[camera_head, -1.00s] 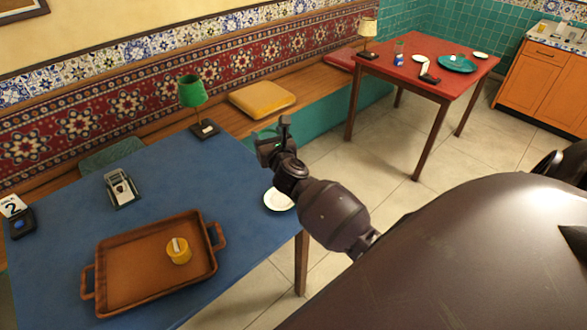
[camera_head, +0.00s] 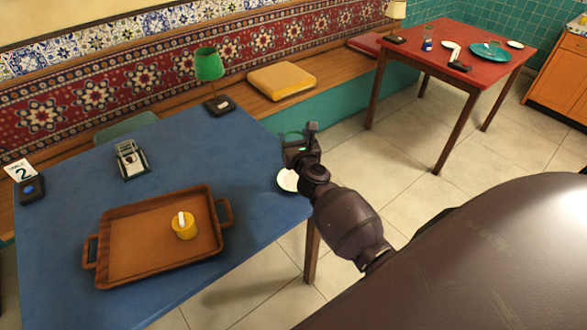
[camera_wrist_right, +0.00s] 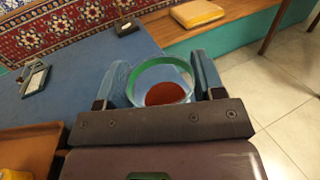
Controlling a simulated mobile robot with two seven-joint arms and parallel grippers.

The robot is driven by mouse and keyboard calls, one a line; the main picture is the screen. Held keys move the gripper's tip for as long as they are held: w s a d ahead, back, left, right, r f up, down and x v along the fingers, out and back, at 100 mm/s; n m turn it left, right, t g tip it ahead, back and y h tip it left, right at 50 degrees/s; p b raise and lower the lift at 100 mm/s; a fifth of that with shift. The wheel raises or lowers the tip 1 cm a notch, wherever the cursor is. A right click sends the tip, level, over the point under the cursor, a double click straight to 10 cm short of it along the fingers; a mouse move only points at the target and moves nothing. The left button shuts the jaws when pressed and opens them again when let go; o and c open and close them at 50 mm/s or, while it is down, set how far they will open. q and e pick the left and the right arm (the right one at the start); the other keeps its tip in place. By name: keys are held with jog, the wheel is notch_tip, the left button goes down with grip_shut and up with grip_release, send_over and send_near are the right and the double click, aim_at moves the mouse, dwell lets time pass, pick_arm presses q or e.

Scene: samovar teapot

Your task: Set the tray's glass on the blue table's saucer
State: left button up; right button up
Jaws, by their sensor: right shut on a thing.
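My right gripper (camera_head: 300,143) is shut on a clear glass with a green rim (camera_wrist_right: 160,80) and reddish contents. In the right wrist view the glass sits upright between the two fingers. In the head view the glass is mostly hidden by the gripper. The white saucer (camera_head: 287,181) lies near the right edge of the blue table (camera_head: 75,190), just below the gripper in the picture, partly covered by my wrist. The wooden tray (camera_head: 128,278) is on the left of the same table. My left gripper is out of view.
A red table (camera_head: 470,45) is farther right, with open floor between.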

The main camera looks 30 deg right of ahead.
notch_tip(320, 180, down, 5)
jog(key=b, duration=0.3)
jog(key=shift+f, duration=0.15)
jog(key=shift+f+b, duration=0.25)
jog(key=shift+b, duration=0.05)
notch_tip(320, 180, down, 4)
jog(key=b, duration=0.2)
jog(key=shift+r+b, duration=0.1)
jog(key=shift+b, duration=0.3)
jog(key=shift+f, duration=0.2)
jog(key=shift+r, duration=0.2)
jog(key=shift+f+b, duration=0.35)
jog(key=shift+f, duration=0.05)
jog(key=o, duration=0.9)
jog(key=shift+c, duration=0.2)
jog(key=shift+o, duration=0.9)
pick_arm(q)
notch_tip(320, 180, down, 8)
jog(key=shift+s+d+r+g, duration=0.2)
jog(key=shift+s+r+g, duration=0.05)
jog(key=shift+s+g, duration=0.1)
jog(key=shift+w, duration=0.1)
pick_arm(e)
jog(key=shift+r, duration=0.1)
